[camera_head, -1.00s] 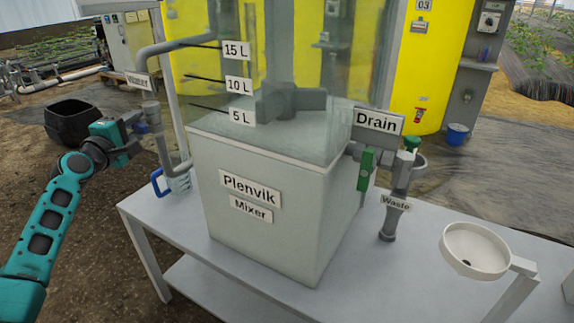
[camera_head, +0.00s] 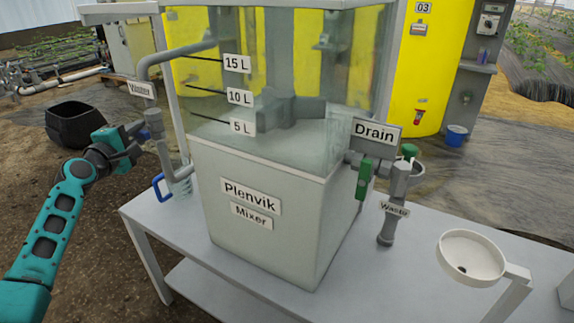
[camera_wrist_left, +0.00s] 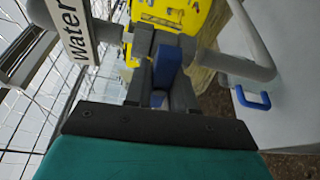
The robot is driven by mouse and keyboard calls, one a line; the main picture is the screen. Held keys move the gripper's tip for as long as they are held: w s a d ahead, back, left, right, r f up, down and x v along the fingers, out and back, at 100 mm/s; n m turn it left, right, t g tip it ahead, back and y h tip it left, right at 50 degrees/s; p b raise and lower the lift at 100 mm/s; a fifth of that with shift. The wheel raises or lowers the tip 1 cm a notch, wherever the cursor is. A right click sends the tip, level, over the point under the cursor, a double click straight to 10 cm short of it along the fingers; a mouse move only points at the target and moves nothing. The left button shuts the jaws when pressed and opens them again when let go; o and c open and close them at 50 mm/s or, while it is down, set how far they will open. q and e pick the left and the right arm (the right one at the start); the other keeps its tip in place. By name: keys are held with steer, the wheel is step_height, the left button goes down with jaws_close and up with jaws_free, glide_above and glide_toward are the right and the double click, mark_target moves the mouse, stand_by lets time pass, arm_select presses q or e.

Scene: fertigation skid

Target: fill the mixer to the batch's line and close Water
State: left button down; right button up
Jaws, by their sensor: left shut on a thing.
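The Plenvik Mixer (camera_head: 262,215) is a pale box with a clear tank (camera_head: 320,50) on top, marked 5 L, 10 L and 15 L. The tank looks pale near its floor, but I cannot make out the liquid surface against the lines. The Water sign (camera_head: 141,89) hangs by the grey inlet pipe (camera_head: 148,66), left of the tank. My left gripper (camera_head: 140,135) is at the Water valve (camera_head: 154,124). In the left wrist view it is shut on the blue valve handle (camera_wrist_left: 167,65). My right gripper is out of view.
The Drain valve's green handle (camera_head: 364,180) is right of the mixer, beside the Waste pipe (camera_head: 388,230). A blue-handled jug (camera_head: 160,188) stands under the inlet piping. A white bowl (camera_head: 470,257) is at the table's (camera_head: 190,249) right. A black tub (camera_head: 76,124) is behind my left arm.

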arm_select(q)
steer(key=n+p, duration=0.2)
steer(key=p, duration=0.1)
steer(key=r+n+g+p, duration=0.1)
steer(key=p, duration=0.2)
steer(key=shift+n+g+p, duration=0.3)
steer(key=shift+n+p, duration=0.1)
steer(key=shift+f+n+h+p, duration=0.1)
steer(key=shift+n+h+p, duration=0.25)
steer(key=shift+p, duration=0.35)
steer(key=n+g+p, duration=0.1)
steer(key=n+p, duration=0.2)
steer(key=p, duration=0.1)
steer(key=shift+g+h, duration=0.3)
steer(key=shift+h, duration=0.05)
steer(key=shift+f+n+g+h+p, duration=0.2)
steer(key=shift+n+g+h+p, duration=0.3)
steer(key=shift+n, duration=0.55)
steer(key=shift+f+n, duration=0.25)
steer(key=shift+n, duration=0.25)
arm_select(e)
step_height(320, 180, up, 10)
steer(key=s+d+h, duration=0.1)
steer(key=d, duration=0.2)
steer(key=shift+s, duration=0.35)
arm_select(q)
steer(key=shift+f, duration=0.15)
stand_by(0.5)
